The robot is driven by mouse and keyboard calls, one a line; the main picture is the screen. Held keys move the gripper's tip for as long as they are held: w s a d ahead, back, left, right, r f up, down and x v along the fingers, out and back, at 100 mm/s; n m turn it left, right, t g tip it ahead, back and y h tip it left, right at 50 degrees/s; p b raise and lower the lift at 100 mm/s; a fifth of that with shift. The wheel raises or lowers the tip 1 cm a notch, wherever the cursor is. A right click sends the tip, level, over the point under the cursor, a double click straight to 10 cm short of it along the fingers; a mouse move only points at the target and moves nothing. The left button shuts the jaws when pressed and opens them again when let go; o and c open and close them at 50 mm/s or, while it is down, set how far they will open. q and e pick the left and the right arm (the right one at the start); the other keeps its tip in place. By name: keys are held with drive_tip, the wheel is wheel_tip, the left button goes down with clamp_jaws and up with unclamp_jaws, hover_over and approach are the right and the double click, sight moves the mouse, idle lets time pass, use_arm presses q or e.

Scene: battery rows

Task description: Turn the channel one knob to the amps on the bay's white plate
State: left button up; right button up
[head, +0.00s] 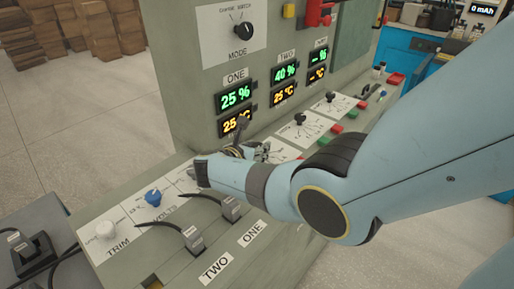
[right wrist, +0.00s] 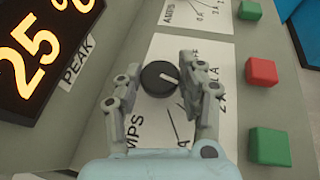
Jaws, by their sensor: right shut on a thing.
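The channel one knob (right wrist: 157,79) is black and round with a white pointer line, on a white AMPS dial plate (right wrist: 158,125). In the right wrist view its pointer points right and slightly down, toward the right finger, which hides part of the scale. My right gripper (right wrist: 160,80) has one finger on each side of the knob and is shut on it. In the head view my right gripper (head: 245,152) is low over the sloping panel below the ONE display (head: 234,96), and hides the knob. I cannot pick out the bay's white plate with its amps figure. My left gripper is not in view.
Red and green buttons (right wrist: 261,72) run along the dial's right side. Other black dial knobs (head: 300,119) stand farther along the panel. A blue VOLTS knob (head: 153,197), a white TRIM knob (head: 105,230) and cable plugs (head: 230,208) lie nearer.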

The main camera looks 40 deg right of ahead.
drive_tip(key=shift+w+m+g+h+b, duration=0.2)
drive_tip(key=shift+m+g+h+b, duration=0.1)
drive_tip(key=shift+m+g+b, duration=1.15)
drive_tip(key=shift+r, duration=0.1)
drive_tip(key=o, duration=1.1)
drive_tip(key=shift+o, duration=0.2)
drive_tip(key=shift+a, duration=0.2)
drive_tip(key=v, duration=1.1)
drive_tip(key=shift+a+r, duration=0.2)
